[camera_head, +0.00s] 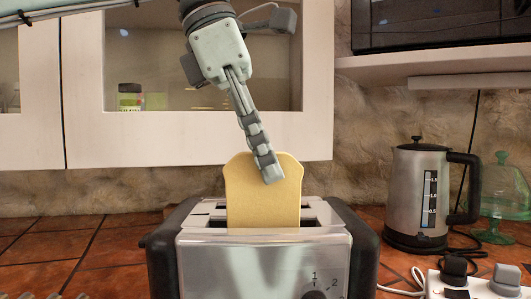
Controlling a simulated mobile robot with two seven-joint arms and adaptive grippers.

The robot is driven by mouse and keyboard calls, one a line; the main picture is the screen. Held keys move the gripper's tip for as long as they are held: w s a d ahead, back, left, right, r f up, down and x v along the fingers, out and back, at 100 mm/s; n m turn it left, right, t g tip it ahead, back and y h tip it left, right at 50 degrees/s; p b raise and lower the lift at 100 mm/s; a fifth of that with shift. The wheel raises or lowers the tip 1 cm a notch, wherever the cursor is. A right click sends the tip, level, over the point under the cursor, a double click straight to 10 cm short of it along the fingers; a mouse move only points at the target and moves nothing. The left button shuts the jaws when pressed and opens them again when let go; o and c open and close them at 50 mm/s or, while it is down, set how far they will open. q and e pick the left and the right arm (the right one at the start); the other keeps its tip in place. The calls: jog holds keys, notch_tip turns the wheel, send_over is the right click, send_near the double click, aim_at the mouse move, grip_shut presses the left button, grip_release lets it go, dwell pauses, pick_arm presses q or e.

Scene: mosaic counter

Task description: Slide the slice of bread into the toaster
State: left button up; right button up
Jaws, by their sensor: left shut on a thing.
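A pale yellow slice of bread (262,205) stands upright over the toaster, its lower edge hidden inside the top opening. My left gripper (268,172) reaches down from above and is shut on the upper part of the slice. One finger shows in front of the bread, and the other is hidden. The silver toaster (240,265) with black ends sits at the bottom middle, with a dial on its front. My right gripper is not in view.
A steel kettle (414,195) with a black handle stands to the right on the tiled counter (80,245). A green glass dome (500,200) is beside it. A power strip (470,285) with plugs lies at bottom right. White cabinets (200,140) hang behind my arm.

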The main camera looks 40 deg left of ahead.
pick_arm(q)
jog(key=shift+f+b, duration=0.3)
jog(key=shift+f, duration=0.25)
jog(key=o, duration=0.5)
jog(key=shift+o, duration=0.3)
dwell(0.3)
jog(key=o, duration=0.5)
jog(key=shift+o, duration=0.2)
jog(key=v, duration=1.2)
